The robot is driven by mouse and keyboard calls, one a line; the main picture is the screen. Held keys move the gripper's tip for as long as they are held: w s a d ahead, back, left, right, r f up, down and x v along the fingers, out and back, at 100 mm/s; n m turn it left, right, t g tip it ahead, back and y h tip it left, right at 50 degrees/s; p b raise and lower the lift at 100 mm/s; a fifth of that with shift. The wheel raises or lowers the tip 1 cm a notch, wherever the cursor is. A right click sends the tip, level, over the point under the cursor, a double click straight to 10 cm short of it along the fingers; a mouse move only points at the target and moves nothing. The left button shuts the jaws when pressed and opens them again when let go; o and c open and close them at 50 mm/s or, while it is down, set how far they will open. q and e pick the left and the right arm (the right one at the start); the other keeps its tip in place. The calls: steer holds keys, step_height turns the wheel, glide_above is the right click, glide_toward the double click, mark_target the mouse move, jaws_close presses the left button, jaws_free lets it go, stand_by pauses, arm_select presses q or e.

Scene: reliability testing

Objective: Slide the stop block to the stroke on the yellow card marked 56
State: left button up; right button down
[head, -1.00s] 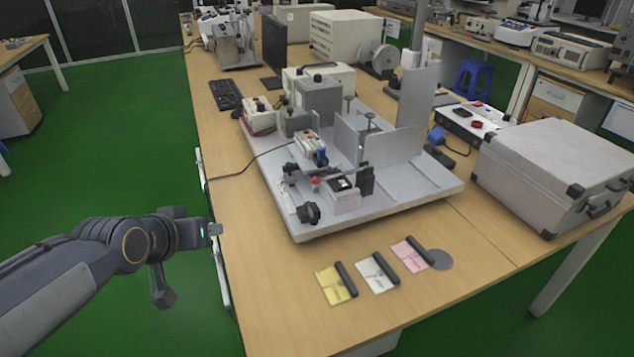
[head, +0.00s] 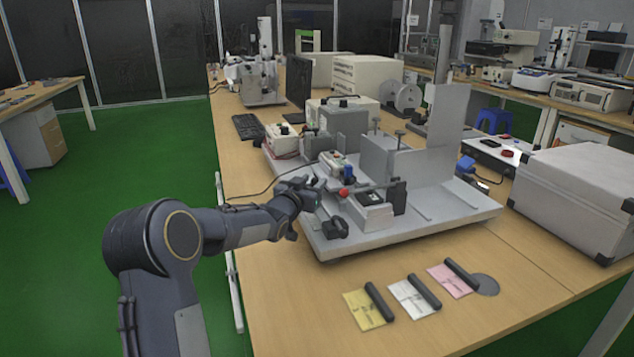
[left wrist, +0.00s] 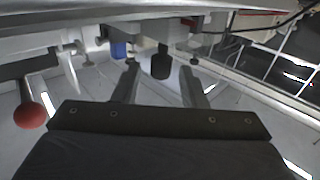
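The yellow card (head: 364,311) lies on the table's front part beside a white card (head: 409,300) and a pink card (head: 448,282). Their marks are too small to read. My left gripper (head: 312,188) is over the left edge of the grey test rig (head: 440,224), near a red ball (head: 344,192). In the left wrist view the gripper (left wrist: 160,78) is open, with a black knob (left wrist: 160,63) showing between its fingertips; contact cannot be told. I cannot tell for sure which part is the stop block; the scale strokes are not readable. My right gripper is not in view.
A dark bar lies along each card, and a grey disc (head: 486,285) is by the pink one. A black clamp-like part (head: 335,228) sits on the rig's near corner. A large grey case (head: 575,195) stands at right. The table's front is mostly clear.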

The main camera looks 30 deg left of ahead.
arm_select(q)
steer(key=shift+w+a, duration=0.1)
steer(key=shift+w, duration=0.85)
steer(key=shift+c, duration=0.5)
jaws_close()
